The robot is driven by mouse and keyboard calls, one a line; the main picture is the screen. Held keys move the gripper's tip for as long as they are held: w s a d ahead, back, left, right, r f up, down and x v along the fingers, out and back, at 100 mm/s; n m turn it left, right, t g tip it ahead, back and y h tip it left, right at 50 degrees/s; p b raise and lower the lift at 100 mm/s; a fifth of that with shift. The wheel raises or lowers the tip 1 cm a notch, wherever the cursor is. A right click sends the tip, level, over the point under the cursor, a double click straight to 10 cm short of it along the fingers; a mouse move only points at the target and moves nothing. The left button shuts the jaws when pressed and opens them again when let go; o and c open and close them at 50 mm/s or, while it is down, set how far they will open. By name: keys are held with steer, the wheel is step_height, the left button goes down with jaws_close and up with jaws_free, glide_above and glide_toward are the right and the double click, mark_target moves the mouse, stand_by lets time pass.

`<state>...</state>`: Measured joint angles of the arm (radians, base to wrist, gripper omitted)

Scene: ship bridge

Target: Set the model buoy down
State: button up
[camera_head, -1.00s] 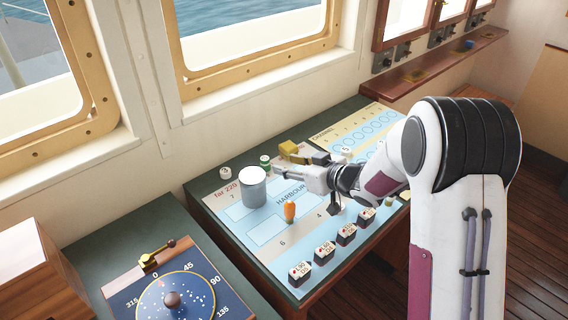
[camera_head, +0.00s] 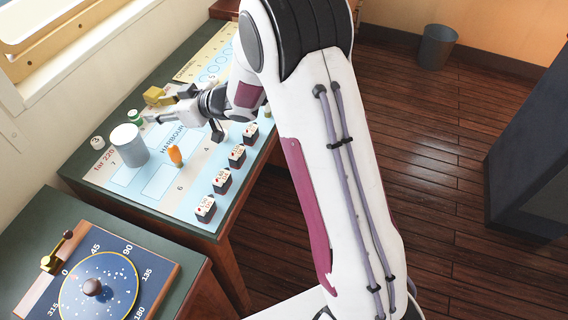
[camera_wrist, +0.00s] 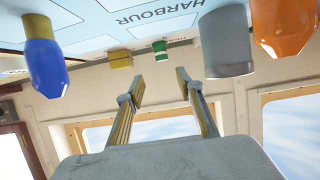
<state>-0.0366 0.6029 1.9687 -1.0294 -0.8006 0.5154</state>
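My gripper (camera_head: 152,118) is low over the harbour chart (camera_head: 150,185) on the desk. In the wrist view its two fingers (camera_wrist: 160,82) stand apart with nothing between them. A small green piece with a white band (camera_head: 135,116) stands just past the fingertips; it also shows in the wrist view (camera_wrist: 160,50). An orange tapered piece (camera_head: 175,156) stands on the chart, apart from the gripper; it also shows in the wrist view (camera_wrist: 284,25). I cannot tell which of these is the model buoy.
A grey cylinder (camera_head: 129,146) stands close to the gripper. A yellow block (camera_head: 152,97) is behind it. A blue-and-yellow piece (camera_wrist: 45,62) shows in the wrist view. Several black-and-white blocks (camera_head: 221,181) line the chart's front edge. A compass dial panel (camera_head: 98,286) is at lower left.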

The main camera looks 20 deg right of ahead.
steer(key=s+d+r+m+t+h, duration=0.25)
steer(key=d+r+h, duration=0.35)
steer(key=d+r, duration=0.4)
steer(key=s+d+r+m+g+h, duration=0.1)
steer(key=s+d+r+m+h, duration=0.3)
steer(key=s+d, duration=0.45)
steer(key=s+f+m+g, duration=0.2)
steer(key=s+g, duration=0.3)
steer(key=s, duration=2.6)
steer(key=shift+y, duration=0.3)
steer(key=shift+s+d+m+g, duration=0.1)
steer(key=shift+m+g, duration=0.15)
stand_by(2.5)
